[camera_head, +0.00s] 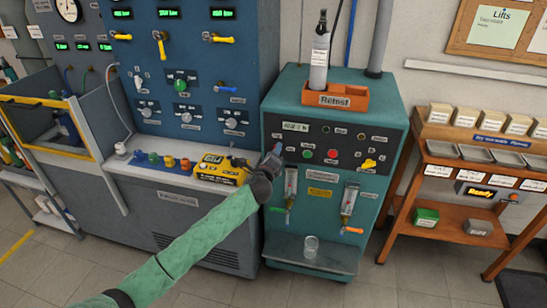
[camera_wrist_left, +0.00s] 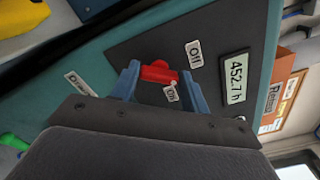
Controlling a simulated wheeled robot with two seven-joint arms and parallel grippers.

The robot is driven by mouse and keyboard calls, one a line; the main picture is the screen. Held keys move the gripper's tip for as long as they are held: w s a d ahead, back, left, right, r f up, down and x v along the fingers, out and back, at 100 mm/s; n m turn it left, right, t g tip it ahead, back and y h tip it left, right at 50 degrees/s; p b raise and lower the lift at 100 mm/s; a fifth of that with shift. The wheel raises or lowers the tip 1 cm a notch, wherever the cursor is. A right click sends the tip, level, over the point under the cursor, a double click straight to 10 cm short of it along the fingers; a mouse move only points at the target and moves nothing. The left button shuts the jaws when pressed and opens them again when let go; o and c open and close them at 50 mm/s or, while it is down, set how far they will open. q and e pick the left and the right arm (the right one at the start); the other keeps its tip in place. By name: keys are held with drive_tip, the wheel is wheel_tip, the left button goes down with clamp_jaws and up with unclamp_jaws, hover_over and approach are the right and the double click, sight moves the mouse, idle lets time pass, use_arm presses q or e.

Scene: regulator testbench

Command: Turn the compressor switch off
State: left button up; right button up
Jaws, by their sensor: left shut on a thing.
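The compressor switch is a red handle (camera_wrist_left: 158,72) on a dark panel in the left wrist view, with an "Off" label (camera_wrist_left: 194,53) and an "On" label (camera_wrist_left: 171,93) beside it. My left gripper (camera_wrist_left: 157,82) has its blue fingers on either side of the red handle and is shut on it. I cannot tell clearly which label the handle points to. In the head view my left gripper (camera_head: 273,162) reaches the left edge of the teal cabinet's panel (camera_head: 345,146) and hides the switch. My right gripper is not in view.
An hour display (camera_wrist_left: 236,80) is by the switch. Green and red buttons (camera_head: 333,154) and a yellow knob (camera_head: 369,163) are farther right. An orange bin (camera_head: 335,98) stands on top. The yellow box (camera_head: 221,168) on the blue bench is close to my left arm.

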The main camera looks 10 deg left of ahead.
use_arm(q)
drive_tip(key=shift+a+f+n+b, duration=0.1)
drive_tip(key=shift+n+b, duration=0.45)
drive_tip(key=shift+n, duration=1.3)
drive_tip(key=shift+f+n+b, duration=0.1)
drive_tip(key=shift+n+b, duration=0.4)
drive_tip(key=shift+n, duration=1.35)
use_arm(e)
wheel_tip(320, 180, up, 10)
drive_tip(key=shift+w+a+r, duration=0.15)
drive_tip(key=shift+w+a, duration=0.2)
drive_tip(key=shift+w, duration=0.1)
use_arm(q)
drive_tip(key=o, duration=1)
drive_tip(key=shift+s+b, duration=1)
drive_tip(key=shift+s, duration=2.9)
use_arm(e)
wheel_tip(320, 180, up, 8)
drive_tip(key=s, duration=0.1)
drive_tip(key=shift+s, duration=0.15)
